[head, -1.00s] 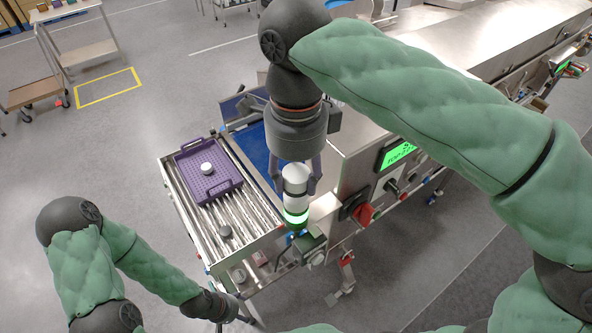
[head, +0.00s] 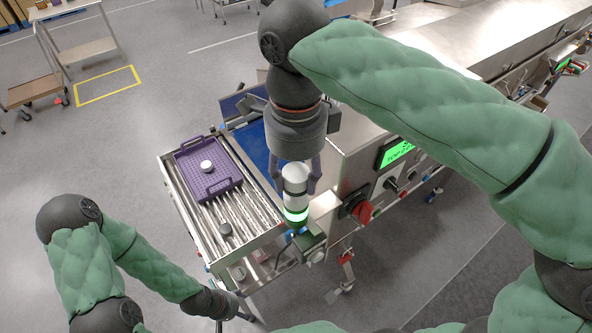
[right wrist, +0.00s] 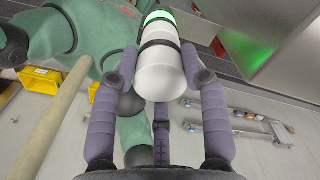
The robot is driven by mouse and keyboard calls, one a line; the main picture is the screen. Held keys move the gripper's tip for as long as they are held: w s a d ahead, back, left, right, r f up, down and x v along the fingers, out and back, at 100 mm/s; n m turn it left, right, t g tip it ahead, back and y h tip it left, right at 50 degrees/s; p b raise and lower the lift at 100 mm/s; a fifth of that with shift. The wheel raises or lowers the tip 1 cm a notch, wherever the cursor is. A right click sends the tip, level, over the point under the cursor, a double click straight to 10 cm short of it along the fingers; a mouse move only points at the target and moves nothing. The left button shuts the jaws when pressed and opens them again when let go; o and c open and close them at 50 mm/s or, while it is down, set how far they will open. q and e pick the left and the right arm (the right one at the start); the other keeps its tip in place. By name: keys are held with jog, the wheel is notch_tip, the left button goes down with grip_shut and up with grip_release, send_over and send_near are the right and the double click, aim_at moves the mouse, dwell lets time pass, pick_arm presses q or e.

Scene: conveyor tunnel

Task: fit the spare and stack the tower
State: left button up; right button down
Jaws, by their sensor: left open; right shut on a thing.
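My right gripper (head: 296,180) is shut on a white cylindrical module (head: 294,173), its fingers on either side. Below it are a dark band, another white section and a glowing green section (head: 296,215), in line as an upright light tower at the machine's corner. The right wrist view also shows the white module (right wrist: 160,75) between the fingers, with the green glow beyond. Whether the held module is seated or only resting, I cannot tell. My left gripper (head: 234,318) is open and empty low at the left, near the roller table's front leg.
A purple tray (head: 236,183) with a white round piece (head: 206,166) sits on the roller conveyor (head: 257,212). A dark round piece (head: 225,229) lies on the rollers. A red rotary switch (head: 361,209) and green display (head: 396,152) are on the machine's side.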

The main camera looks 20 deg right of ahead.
aim_at(296, 172)
jog(key=shift+f+b, duration=0.7)
jog(key=shift+f, duration=0.35)
jog(key=c, duration=0.6)
grip_release()
jog(key=shift+r, duration=0.1)
notch_tip(296, 172, up, 12)
jog(key=shift+f, duration=0.1)
dwell(0.6)
